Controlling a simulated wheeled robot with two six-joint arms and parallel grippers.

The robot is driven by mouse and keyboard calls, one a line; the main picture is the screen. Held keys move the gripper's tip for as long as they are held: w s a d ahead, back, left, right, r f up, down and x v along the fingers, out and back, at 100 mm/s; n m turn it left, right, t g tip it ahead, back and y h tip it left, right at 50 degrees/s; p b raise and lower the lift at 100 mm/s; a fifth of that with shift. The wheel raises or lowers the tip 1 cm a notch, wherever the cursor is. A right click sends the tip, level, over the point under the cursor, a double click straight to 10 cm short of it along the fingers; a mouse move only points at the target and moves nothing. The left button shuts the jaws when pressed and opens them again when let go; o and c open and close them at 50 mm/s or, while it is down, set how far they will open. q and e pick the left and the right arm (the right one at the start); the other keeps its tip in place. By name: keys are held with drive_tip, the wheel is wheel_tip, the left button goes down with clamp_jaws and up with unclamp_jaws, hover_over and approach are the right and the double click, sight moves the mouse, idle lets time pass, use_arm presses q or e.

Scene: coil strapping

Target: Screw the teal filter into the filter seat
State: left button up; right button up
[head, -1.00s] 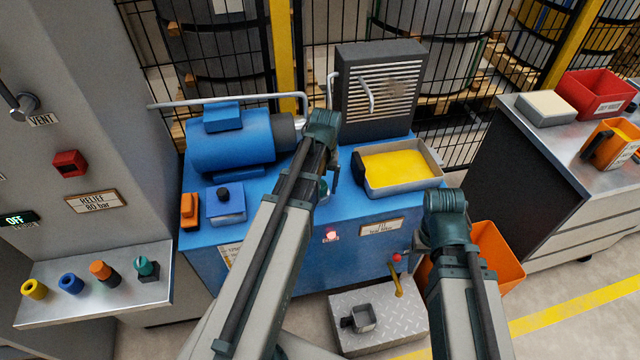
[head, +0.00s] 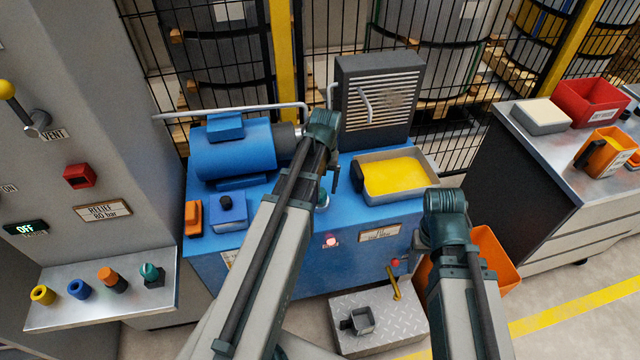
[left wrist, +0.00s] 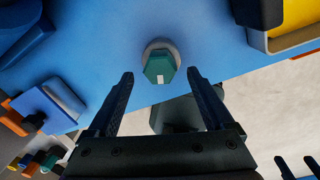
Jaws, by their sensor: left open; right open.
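The teal filter (left wrist: 160,66) has a hexagonal top with a white mark. It stands in a pale round filter seat (left wrist: 150,48) on the blue power unit; how deep it sits I cannot tell. In the head view the filter (head: 322,196) is mostly hidden behind my left arm. My left gripper (left wrist: 160,76) is open, its fingers apart on either side of the line to the filter, with nothing between them. My right gripper (left wrist: 298,166) shows at the lower right edge of the left wrist view, open and empty; its arm hides its fingers in the head view.
A blue motor (head: 234,150), a tray of yellow material (head: 370,193) and a finned cooler (head: 378,115) stand on the unit. A shelf (head: 95,310) at left holds several coloured parts, one teal. A checker-plate step (head: 385,335) and an orange bin (head: 495,262) are low in front.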

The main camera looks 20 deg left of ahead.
use_arm(q)
drive_tip(key=n, duration=1.1)
drive_tip(key=shift+w+a, duration=0.1)
drive_tip(key=n, duration=0.5)
drive_tip(key=shift+n+h, duration=0.4)
drive_tip(key=n, duration=0.5)
drive_tip(key=shift+a, duration=0.1)
drive_tip(key=shift+f, duration=0.1)
